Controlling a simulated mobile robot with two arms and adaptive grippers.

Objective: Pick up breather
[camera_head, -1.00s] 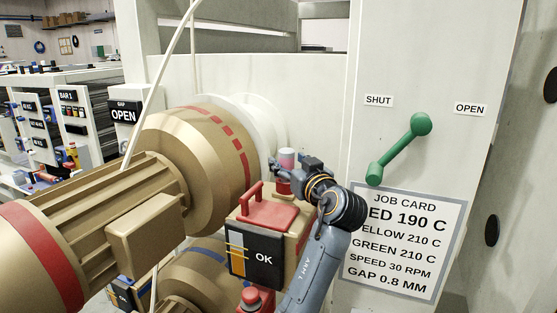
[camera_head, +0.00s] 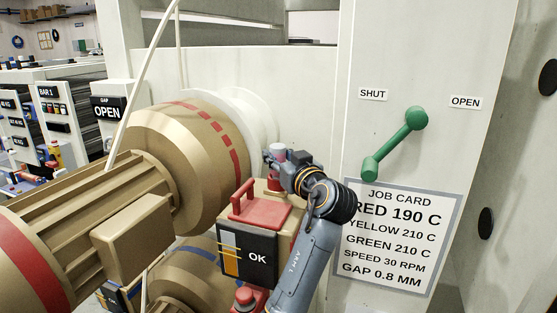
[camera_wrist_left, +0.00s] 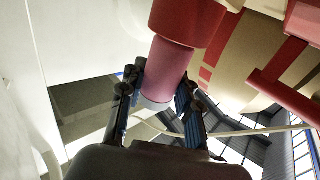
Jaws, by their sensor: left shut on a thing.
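The breather (camera_head: 278,149) is a small upright cylinder with a pale pinkish cap and a red lower part, at the top back of the box with the OK gauge. My left gripper (camera_head: 275,161) reaches it from the right and is shut on it. In the left wrist view the pink cylinder of the breather (camera_wrist_left: 166,66) lies between the two dark fingers of my left gripper (camera_wrist_left: 160,88), with a wider red part beyond. The fingers hide part of its base, so I cannot tell whether it is clear of the box. My right gripper is not in view.
The brown box (camera_head: 250,248) has a red handle (camera_head: 262,212) on top. A large tan roll drive (camera_head: 190,150) fills the left. A white panel with a green lever (camera_head: 396,143) and a job card (camera_head: 398,240) stands to the right.

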